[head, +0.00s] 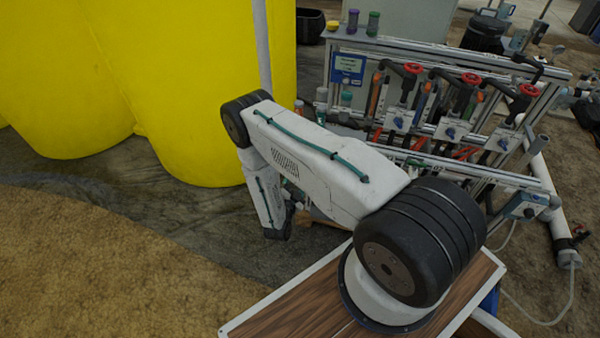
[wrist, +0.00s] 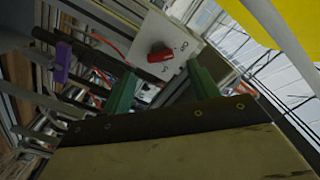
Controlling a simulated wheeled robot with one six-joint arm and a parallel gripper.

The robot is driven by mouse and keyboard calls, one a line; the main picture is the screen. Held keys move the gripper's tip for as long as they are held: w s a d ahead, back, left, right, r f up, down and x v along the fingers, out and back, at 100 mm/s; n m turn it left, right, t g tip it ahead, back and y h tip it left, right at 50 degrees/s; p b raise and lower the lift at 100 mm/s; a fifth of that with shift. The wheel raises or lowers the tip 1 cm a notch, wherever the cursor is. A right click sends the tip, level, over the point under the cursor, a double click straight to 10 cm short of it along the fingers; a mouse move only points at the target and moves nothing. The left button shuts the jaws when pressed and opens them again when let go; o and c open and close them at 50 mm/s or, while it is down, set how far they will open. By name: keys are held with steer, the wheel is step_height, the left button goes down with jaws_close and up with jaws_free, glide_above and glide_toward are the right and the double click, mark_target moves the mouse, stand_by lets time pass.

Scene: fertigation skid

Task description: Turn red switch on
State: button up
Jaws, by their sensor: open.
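The red switch (wrist: 160,54) is a small rotary knob on a light grey box (wrist: 183,44) in the wrist view. The switch appears just beyond the gap between the fingertips, with no contact visible. In the head view my arm hides the gripper's fingers, and I cannot make out the red switch.
A pipe rack (head: 445,62) with several red-handled valves stands at the right in the head view. A large yellow tank (head: 190,80) fills the left. A purple part (wrist: 62,62) is left of the fingers in the wrist view. Open ground lies at the lower left.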

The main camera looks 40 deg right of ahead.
steer(key=shift+x, duration=2.65)
steer(key=c, duration=1)
